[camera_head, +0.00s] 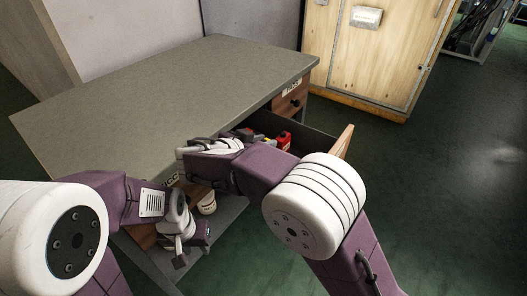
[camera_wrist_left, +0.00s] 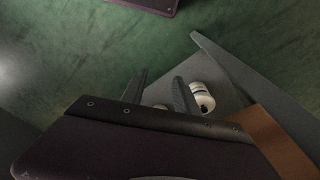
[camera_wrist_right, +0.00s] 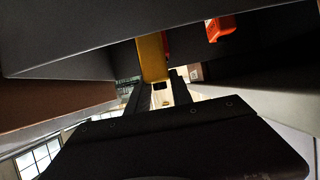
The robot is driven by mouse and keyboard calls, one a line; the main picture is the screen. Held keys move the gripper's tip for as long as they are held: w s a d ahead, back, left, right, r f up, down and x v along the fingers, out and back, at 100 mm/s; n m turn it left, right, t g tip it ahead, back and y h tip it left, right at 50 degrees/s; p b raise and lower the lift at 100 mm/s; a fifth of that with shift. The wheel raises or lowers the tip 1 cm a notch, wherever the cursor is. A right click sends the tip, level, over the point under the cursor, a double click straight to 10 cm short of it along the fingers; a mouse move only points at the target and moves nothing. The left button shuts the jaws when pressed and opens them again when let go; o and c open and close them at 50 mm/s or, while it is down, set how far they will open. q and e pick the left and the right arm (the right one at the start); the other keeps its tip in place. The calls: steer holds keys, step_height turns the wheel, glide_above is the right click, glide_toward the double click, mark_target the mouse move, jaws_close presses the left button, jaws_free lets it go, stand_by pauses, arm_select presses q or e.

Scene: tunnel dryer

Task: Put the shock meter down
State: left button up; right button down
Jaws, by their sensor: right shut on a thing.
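My right gripper (camera_wrist_right: 155,82) is shut on a narrow yellow thing, which I take to be the shock meter (camera_wrist_right: 153,56). Only part of it shows, between and beyond the fingers in the right wrist view. My left gripper (camera_wrist_left: 160,77) is open and empty. In the head view, the left gripper (camera_head: 190,252) hangs low in front of the desk, left of the right one.
The grey desk top (camera_head: 170,90) is bare. An open drawer (camera_head: 325,141) juts out at its right, with a red item (camera_head: 284,140) and other small things inside. A white roll (camera_wrist_left: 202,95) lies on a grey surface below. A wooden cabinet (camera_head: 375,50) stands behind.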

step_height(320, 180, up, 4)
steer(key=shift+r+p, duration=0.25)
steer(key=shift+p, duration=0.3)
steer(key=shift+r, duration=0.1)
